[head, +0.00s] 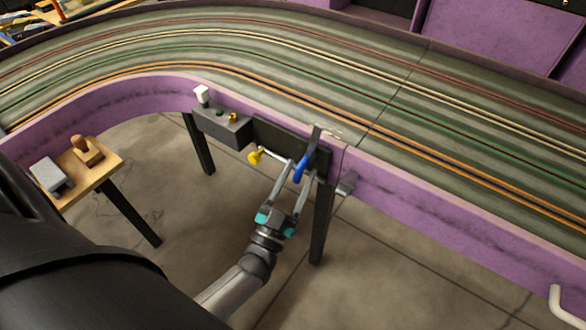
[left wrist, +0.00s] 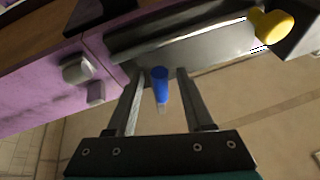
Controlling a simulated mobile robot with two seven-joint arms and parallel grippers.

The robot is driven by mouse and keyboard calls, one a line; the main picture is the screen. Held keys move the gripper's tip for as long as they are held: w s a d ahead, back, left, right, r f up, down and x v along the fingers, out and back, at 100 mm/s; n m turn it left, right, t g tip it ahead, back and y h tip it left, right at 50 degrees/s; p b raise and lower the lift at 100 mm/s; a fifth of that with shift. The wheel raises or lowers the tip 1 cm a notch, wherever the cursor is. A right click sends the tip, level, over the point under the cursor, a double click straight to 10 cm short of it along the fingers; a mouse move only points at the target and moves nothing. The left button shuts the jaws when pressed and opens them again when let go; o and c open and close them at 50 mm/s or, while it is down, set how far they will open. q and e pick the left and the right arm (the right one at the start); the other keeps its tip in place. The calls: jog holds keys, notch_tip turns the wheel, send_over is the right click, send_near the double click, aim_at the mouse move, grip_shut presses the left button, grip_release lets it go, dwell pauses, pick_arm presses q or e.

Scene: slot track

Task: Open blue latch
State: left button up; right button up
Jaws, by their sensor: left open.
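The blue latch (head: 301,168) is a short blue handle on the dark panel (head: 272,136) on the purple side wall of the track. In the left wrist view the blue latch (left wrist: 160,84) sits between my two fingers, with room on both sides. My left gripper (head: 298,168) is open, its fingers reaching up to either side of the latch. It also shows in the left wrist view (left wrist: 158,78). I cannot tell whether either finger touches the latch. My right gripper is not in view.
A yellow knob (head: 255,156) sticks out left of the latch and also shows in the left wrist view (left wrist: 272,25). A grey box (head: 221,126) is on the wall further left. A small wooden table (head: 92,172) with tools stands at left. Dark legs hold the track.

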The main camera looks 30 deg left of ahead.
pick_arm(q)
jog(key=v, duration=1.5)
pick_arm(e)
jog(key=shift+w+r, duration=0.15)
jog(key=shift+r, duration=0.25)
pick_arm(q)
jog(key=shift+s, duration=0.1)
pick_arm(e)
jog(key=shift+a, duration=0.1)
pick_arm(q)
notch_tip(320, 180, down, 18)
jog(key=d+m+g+h+p, duration=0.1)
jog(key=g+h+p, duration=0.15)
jog(key=g, duration=0.85)
jog(key=s+a+f+g+y+p, duration=0.1)
jog(key=s+a+f+g, duration=0.1)
jog(key=s+f+g, duration=0.2)
jog(key=s+a+f+g+y+p, duration=0.1)
jog(key=s+f+g, duration=0.4)
jog(key=s, duration=0.6)
jog(key=shift+a+f+g+p, duration=0.3)
jog(key=shift+a+p, duration=0.1)
jog(key=shift+a, duration=0.25)
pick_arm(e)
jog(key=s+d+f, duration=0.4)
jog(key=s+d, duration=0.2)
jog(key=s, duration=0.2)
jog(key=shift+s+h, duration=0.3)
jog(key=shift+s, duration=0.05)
